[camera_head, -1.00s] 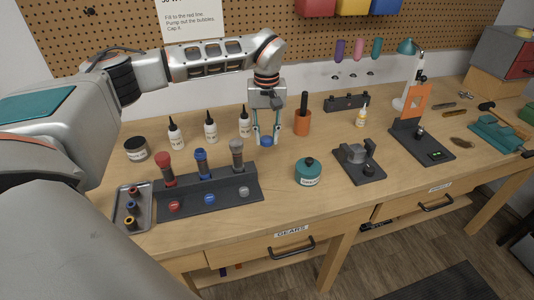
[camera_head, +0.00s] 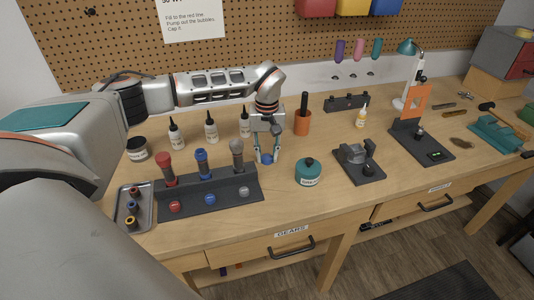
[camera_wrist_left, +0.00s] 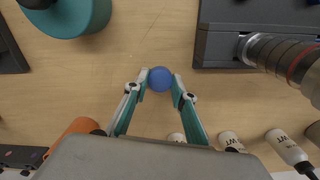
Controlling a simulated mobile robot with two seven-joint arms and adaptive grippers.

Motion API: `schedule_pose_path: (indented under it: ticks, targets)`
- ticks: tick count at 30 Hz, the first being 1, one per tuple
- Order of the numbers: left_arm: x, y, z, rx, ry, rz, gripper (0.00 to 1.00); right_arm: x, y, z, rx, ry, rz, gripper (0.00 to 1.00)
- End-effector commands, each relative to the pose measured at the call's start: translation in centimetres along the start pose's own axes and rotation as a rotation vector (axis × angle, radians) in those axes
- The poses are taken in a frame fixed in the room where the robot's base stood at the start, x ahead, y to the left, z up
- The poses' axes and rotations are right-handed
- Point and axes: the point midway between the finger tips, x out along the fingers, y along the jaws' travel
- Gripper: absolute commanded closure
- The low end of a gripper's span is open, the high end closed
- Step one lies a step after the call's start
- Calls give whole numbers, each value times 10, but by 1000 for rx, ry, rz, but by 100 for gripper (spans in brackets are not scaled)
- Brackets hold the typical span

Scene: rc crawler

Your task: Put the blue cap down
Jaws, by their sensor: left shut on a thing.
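The blue cap (camera_head: 267,159) is a small round blue piece between the fingertips of my left gripper (camera_head: 266,157). In the left wrist view the cap (camera_wrist_left: 160,78) sits between the two teal fingers, and the left gripper (camera_wrist_left: 160,82) is shut on it. The gripper points down at the bench, right of the black shock stand and left of the teal jar. The cap is low over the wood; I cannot tell whether it touches. My right gripper is not in view.
The dark stand (camera_head: 235,188) holds several upright shocks. A teal jar (camera_head: 308,172) stands to the right, an orange cup (camera_head: 302,122) behind. White bottles (camera_head: 211,127) line the back. A metal tray (camera_head: 146,205) lies at left. Bare wood surrounds the gripper.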

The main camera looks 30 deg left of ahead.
Motion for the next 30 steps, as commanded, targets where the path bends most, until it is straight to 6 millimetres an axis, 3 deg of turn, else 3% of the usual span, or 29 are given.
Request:
schedule_pose_path:
  ticks: [1, 3, 16, 30]
  targets:
    - [1, 0, 0, 0, 0, 0, 70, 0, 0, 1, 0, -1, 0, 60]
    - [1, 0, 0, 0, 0, 0, 58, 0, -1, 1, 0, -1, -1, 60]
    - [-7, 0, -1, 1, 1, 1, 58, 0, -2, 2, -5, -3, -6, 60]
    - [-94, 0, -1, 1, 3, 1, 58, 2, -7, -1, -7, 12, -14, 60]
